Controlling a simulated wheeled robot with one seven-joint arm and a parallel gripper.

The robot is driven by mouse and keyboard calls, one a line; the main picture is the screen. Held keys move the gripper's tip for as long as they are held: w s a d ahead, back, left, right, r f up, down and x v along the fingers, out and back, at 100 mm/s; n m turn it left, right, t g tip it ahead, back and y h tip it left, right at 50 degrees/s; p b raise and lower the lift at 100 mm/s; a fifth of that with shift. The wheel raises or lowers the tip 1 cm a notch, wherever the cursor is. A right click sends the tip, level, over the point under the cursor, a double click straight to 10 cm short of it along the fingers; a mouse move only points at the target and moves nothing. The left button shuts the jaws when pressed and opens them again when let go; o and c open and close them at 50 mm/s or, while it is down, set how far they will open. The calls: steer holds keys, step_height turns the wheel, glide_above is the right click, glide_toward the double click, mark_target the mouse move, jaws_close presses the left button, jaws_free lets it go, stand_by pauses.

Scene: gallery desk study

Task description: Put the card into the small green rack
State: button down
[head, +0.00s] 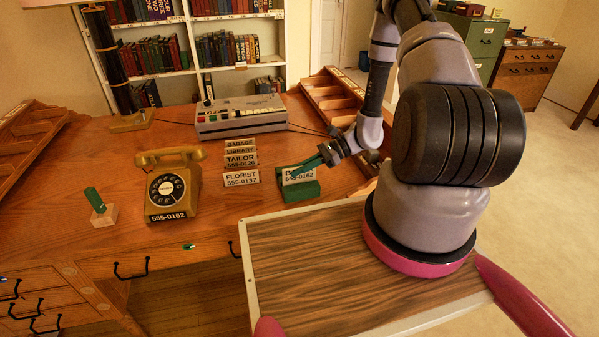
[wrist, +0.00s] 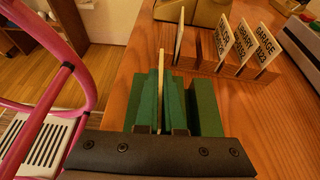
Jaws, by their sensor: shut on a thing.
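The white card (head: 299,175), with 555-0162 on it, stands upright at the small green rack (head: 298,192) on the desk. My gripper (head: 298,171) is shut on the card from the right, and a green finger covers part of its upper text. In the wrist view the card (wrist: 161,80) shows edge-on, upright between the jaws of my gripper (wrist: 160,131). Green rack walls (wrist: 206,106) show close beside it. The card's lower edge is hidden, so I cannot tell whether it is in the slot or just above it.
Left of the rack, a holder bears the cards FLORIST (head: 241,178), TAILOR (head: 241,160), LIBRARY and GARAGE. Further left are a yellow telephone (head: 172,184) and a green piece on a pink block (head: 103,215). A grey machine (head: 240,117) stands behind. The desk in front is mostly clear.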

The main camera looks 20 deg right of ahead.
steer(key=shift+f, duration=0.4)
steer(key=shift+f, duration=0.1)
steer(key=c, duration=1)
jaws_free()
steer(key=shift+c, duration=0.2)
steer(key=v, duration=1.2)
